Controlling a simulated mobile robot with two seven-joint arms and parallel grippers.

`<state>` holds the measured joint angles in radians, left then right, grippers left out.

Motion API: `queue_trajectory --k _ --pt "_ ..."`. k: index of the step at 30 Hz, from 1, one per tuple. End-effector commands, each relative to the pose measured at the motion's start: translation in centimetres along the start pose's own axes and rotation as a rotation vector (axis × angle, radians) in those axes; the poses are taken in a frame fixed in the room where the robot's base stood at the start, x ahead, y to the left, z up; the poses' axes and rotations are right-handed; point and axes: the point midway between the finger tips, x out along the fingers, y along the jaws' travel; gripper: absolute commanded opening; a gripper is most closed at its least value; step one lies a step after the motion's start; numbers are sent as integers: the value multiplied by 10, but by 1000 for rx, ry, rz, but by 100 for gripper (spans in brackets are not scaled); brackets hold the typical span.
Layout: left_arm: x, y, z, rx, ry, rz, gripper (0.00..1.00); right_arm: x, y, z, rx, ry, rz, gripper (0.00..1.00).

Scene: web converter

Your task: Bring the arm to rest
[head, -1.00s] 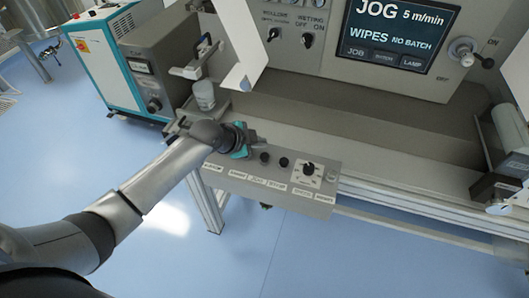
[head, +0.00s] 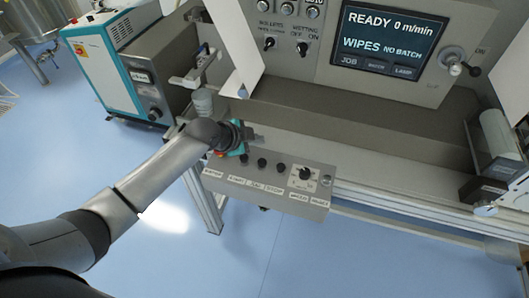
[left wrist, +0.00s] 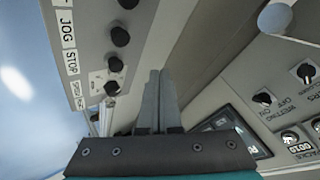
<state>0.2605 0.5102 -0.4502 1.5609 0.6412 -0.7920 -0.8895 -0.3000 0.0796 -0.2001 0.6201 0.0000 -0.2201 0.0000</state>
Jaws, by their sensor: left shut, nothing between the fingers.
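My left arm reaches in from the left in the head view, and my left gripper (head: 256,138) is over the left end of the grey control box (head: 270,184). Its fingers are together with nothing between them. In the left wrist view the two closed fingers (left wrist: 160,100) point past the box. The box carries several black buttons (head: 262,162) and a speed knob (head: 305,174). The labels JOG and STOP show beside the buttons in the left wrist view (left wrist: 120,37). The gripper looks clear of these visible buttons. My right gripper is not in view.
The machine screen (head: 386,40) reads READY 0 m/min, WIPES NO BATCH. A white sheet (head: 233,45) hangs left of the panel. A grey-and-teal cabinet (head: 105,65) stands at the left. A roller (head: 497,140) is at the right. The blue floor in front is open.

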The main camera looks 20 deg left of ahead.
Motion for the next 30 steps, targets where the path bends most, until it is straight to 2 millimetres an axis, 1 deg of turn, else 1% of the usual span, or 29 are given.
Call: queue_trajectory --k 6,8,11,14,15,17,18,20,21,24,30 --pt "0 1 0 -1 0 1 0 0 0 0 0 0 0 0" --pt "0 5 -1 -8 0 7 0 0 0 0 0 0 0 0" --pt "-4 28 -6 -48 -5 38 0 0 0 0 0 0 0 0" --pt "-14 65 -13 -129 -28 85 0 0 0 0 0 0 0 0" --pt "-21 82 -15 -175 -45 104 0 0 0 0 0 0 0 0" --pt "-34 106 -17 -251 -77 126 0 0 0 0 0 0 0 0" --pt "-44 120 -16 -305 -103 136 0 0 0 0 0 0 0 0" --pt "-60 139 -14 -390 -148 145 0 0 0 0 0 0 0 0" --pt "-71 149 -11 -446 -179 144 0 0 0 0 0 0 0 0" --pt "-98 169 -3 -574 -255 136 0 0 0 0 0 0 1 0" --pt "-140 192 13 -767 -381 98 0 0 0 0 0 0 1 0"
